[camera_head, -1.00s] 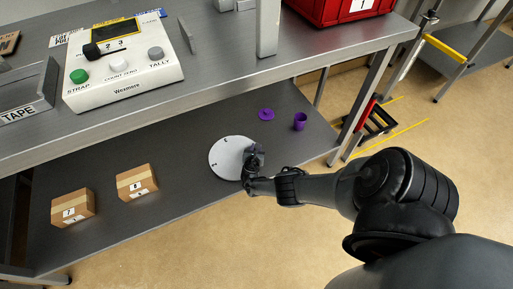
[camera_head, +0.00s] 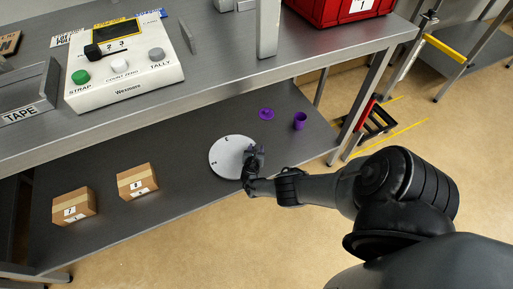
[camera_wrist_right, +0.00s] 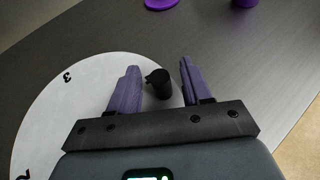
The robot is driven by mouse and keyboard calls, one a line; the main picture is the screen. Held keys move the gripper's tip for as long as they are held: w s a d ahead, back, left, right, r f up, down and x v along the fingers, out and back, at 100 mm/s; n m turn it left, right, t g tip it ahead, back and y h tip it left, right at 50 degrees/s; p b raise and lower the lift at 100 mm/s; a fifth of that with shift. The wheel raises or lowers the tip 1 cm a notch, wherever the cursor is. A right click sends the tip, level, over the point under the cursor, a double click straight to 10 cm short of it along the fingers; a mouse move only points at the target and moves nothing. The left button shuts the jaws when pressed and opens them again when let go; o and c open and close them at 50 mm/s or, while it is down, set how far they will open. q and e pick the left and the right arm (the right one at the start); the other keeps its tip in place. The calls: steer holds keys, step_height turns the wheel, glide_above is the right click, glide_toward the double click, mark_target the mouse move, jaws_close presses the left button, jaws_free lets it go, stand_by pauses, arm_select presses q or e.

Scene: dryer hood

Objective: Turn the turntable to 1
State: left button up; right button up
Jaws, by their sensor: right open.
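The turntable (camera_head: 228,158) is a white disc with small black markings, lying on the lower shelf. In the right wrist view the turntable (camera_wrist_right: 48,110) shows a 3 near its far edge and part of another mark at the lower left. A black upright knob (camera_wrist_right: 159,83) stands near the disc's right edge. My right gripper (camera_head: 255,152) is over the right part of the disc. In the right wrist view my right gripper (camera_wrist_right: 158,84) is open, its two purple-grey fingers on either side of the knob with gaps visible. My left gripper is not in view.
Two cardboard boxes (camera_head: 74,206) (camera_head: 137,181) sit left on the lower shelf. A purple lid (camera_head: 266,114) and purple cup (camera_head: 300,121) stand behind the disc. The upper shelf edge (camera_head: 200,97) overhangs behind, carrying a white control box (camera_head: 124,75) and red bin (camera_head: 345,8).

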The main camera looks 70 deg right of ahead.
steer(key=p+v, duration=0.5)
steer(key=v, duration=0.3)
steer(key=shift+s+a+r, duration=0.1)
steer(key=shift+s+r, duration=0.05)
steer(key=shift+r, duration=0.1)
steer(key=shift+s+a+r+p, duration=0.1)
steer(key=shift+a+p, duration=0.15)
steer(key=shift+a, duration=0.1)
steer(key=shift+s+a+r+p, duration=0.1)
steer(key=shift+a+p, duration=0.15)
steer(key=shift+a, duration=0.1)
